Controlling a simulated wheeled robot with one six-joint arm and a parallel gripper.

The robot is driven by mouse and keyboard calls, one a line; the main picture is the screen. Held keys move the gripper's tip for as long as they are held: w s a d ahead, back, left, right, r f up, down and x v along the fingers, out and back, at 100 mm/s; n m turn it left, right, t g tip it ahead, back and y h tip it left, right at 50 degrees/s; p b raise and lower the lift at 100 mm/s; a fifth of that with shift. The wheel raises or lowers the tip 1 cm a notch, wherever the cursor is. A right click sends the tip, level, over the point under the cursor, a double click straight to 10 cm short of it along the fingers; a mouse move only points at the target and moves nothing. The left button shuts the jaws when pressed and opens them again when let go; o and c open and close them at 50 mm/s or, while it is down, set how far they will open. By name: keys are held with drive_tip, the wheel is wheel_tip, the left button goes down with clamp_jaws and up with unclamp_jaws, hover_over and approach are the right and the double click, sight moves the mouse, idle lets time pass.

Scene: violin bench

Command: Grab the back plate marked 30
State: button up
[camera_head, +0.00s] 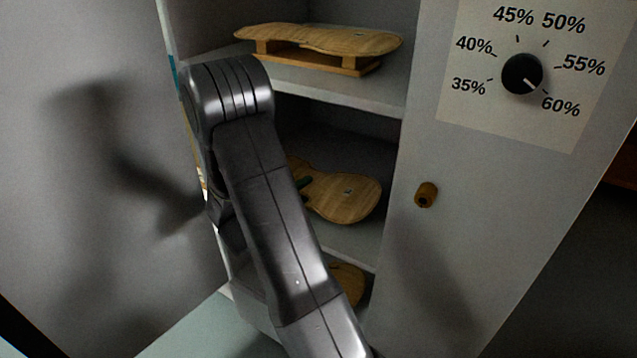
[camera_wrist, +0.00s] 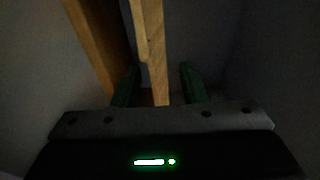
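A wooden violin plate (camera_head: 348,198) lies on the middle shelf of the cabinet, partly hidden behind my arm. It carries a small mark, too small to read. A green finger of my gripper (camera_head: 303,183) shows at its left edge. In the wrist view my gripper (camera_wrist: 159,82) is open, with a wooden edge (camera_wrist: 151,45) between its two green fingers. Gaps show on both sides of that edge, so the fingers appear not to press on it. Another plate (camera_head: 322,38) rests on a wooden stand on the upper shelf, and a third (camera_head: 348,280) shows partly on the lower shelf.
A second wooden piece (camera_wrist: 94,45) stands left of the fingers in the wrist view. The cabinet's shelves (camera_head: 385,103) lie above and below the middle plate. Right of them are a wooden knob (camera_head: 426,194) and a black dial (camera_head: 522,74) with its pointer near 60%.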

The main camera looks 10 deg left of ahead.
drive_tip(key=shift+w+d, duration=0.2)
drive_tip(key=shift+w, duration=0.1)
clamp_jaws()
drive_tip(key=shift+r, duration=0.1)
